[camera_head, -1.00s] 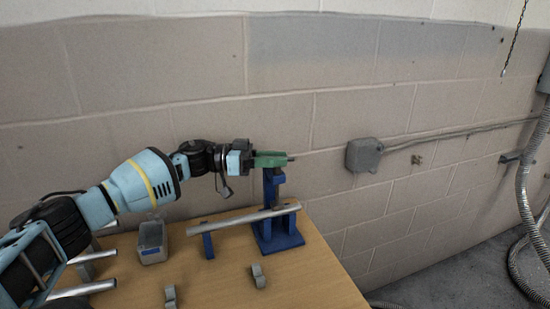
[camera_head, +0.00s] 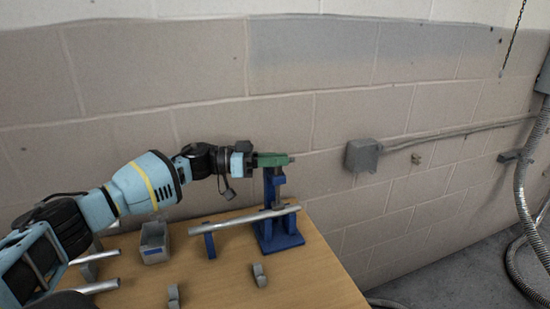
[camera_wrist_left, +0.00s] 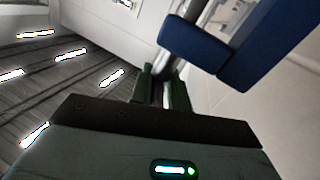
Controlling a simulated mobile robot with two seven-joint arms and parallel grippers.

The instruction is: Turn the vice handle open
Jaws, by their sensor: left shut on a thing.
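The blue vice (camera_head: 271,228) stands upright near the back right of the wooden table. A grey metal pipe (camera_head: 252,217) lies across it, reaching left onto a small blue support. My left gripper (camera_head: 274,160) is above the vice, with its green fingers shut on the vice handle. The handle's metal end (camera_head: 291,159) sticks out to the right of the fingers. In the left wrist view, the fingers (camera_wrist_left: 162,88) close around a metal rod, and the vice's blue body (camera_wrist_left: 225,50) shows beyond. My right gripper is out of view.
A grey bin (camera_head: 154,244) stands left of the pipe on the table (camera_head: 220,285). Small grey clamps (camera_head: 259,275) stand near the front, and more pipes (camera_head: 95,287) lie at the left. The block wall (camera_head: 340,110) is close behind the vice.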

